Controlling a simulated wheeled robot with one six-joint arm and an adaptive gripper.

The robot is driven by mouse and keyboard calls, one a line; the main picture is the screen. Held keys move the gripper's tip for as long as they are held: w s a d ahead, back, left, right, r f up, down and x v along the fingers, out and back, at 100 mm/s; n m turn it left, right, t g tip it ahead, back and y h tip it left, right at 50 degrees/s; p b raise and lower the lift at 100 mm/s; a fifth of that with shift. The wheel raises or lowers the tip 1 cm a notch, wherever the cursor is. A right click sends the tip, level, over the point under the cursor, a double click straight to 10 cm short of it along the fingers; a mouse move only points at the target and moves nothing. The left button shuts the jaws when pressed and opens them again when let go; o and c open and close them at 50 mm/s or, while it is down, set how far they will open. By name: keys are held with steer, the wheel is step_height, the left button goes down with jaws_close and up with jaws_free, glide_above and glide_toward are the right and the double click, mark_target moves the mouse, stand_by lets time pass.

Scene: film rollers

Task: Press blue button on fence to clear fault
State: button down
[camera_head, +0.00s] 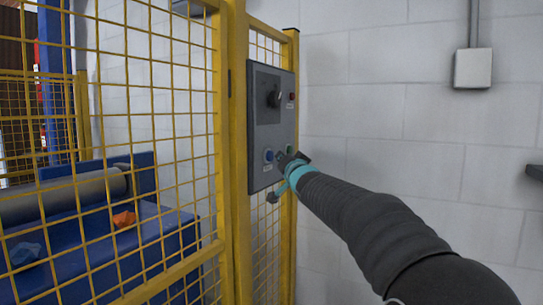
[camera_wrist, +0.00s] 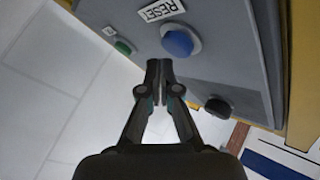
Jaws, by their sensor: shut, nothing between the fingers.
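The blue button (camera_head: 268,156) sits low on the grey control panel (camera_head: 264,175) mounted on the yellow fence. In the wrist view the blue button (camera_wrist: 178,41) is just beyond my fingertips, beside a RESET label (camera_wrist: 161,9). My gripper (camera_head: 283,158) is shut and empty at the lower part of the panel, just right of the blue button. In the wrist view my gripper (camera_wrist: 159,65) has its fingertips together, below the button in the picture. A small gap appears between them; whether they touch is hard to tell.
A green button (camera_wrist: 124,47) and a black knob (camera_wrist: 218,107) are on the same panel. A white wall (camera_head: 400,120) is at right.

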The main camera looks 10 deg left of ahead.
steer(key=shift+d, duration=0.1)
steer(key=d, duration=0.1)
steer(key=s+d+p, duration=0.1)
steer(key=d, duration=0.1)
steer(key=d+p, duration=0.1)
steer(key=shift+s+d, duration=0.3)
steer(key=shift+s, duration=0.1)
stand_by(0.8)
